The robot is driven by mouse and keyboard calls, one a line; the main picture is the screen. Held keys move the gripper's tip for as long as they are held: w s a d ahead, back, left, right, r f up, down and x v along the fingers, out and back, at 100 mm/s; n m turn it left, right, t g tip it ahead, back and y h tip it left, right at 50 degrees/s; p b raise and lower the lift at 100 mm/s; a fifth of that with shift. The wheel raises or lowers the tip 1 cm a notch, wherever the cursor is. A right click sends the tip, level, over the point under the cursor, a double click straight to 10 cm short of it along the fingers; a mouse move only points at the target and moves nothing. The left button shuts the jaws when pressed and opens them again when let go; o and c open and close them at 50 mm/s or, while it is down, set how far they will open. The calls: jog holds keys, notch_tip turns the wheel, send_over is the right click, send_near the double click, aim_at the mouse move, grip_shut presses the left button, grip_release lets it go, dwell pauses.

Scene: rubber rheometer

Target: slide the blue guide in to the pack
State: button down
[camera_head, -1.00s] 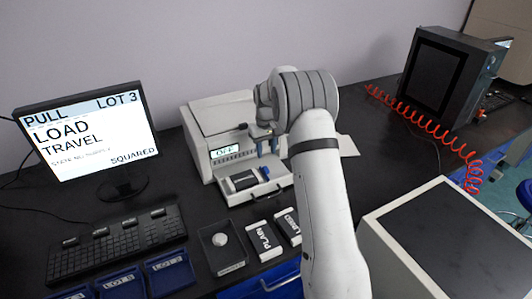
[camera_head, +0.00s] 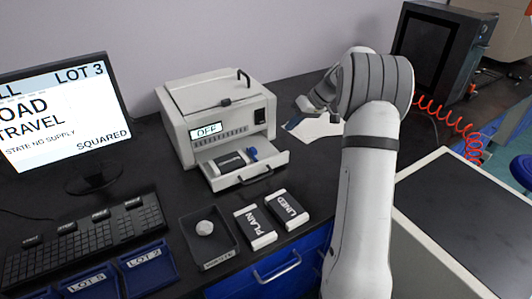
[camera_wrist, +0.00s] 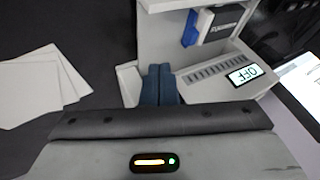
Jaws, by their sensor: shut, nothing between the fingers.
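The blue guide (camera_head: 253,153) stands in the open drawer (camera_head: 270,167) of the grey instrument, at the right end of the dark pack (camera_head: 230,160). The wrist view shows the blue guide (camera_wrist: 190,28) right beside the pale end of the pack (camera_wrist: 221,24). They look very close, but I cannot tell whether they touch. My gripper (camera_wrist: 160,84) is shut and empty, its blue fingers together, apart from the guide. In the head view my gripper (camera_head: 300,112) is right of the instrument, above the white sheets, with its fingertips hard to make out.
The instrument (camera_head: 215,110) shows OFF. In front lie a dark tray (camera_head: 229,250) with a pale ball, a PLAIN pack (camera_head: 255,227) and a LINED pack (camera_head: 287,209). White sheets (camera_head: 322,130) lie to its right. A monitor (camera_head: 60,120) and keyboard (camera_head: 85,240) stand left.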

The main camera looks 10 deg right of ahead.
send_near(264, 156)
jog(key=w+f, duration=0.1)
jog(key=w+a, duration=0.1)
jog(key=w+f, duration=0.1)
jog(key=shift+w+a+f+p, duration=0.1)
jog(key=shift+a+f+p, duration=0.15)
jog(key=shift+f+p, duration=0.1)
jog(key=a, duration=0.3)
jog(key=shift+s+a+f, duration=0.1)
jog(key=shift+s+f, duration=0.05)
jog(key=shift+s, duration=0.25)
jog(key=shift+s+a, duration=0.1)
jog(key=shift+a, duration=0.35)
jog(key=shift+s+f, duration=0.1)
jog(key=shift+f, duration=0.1)
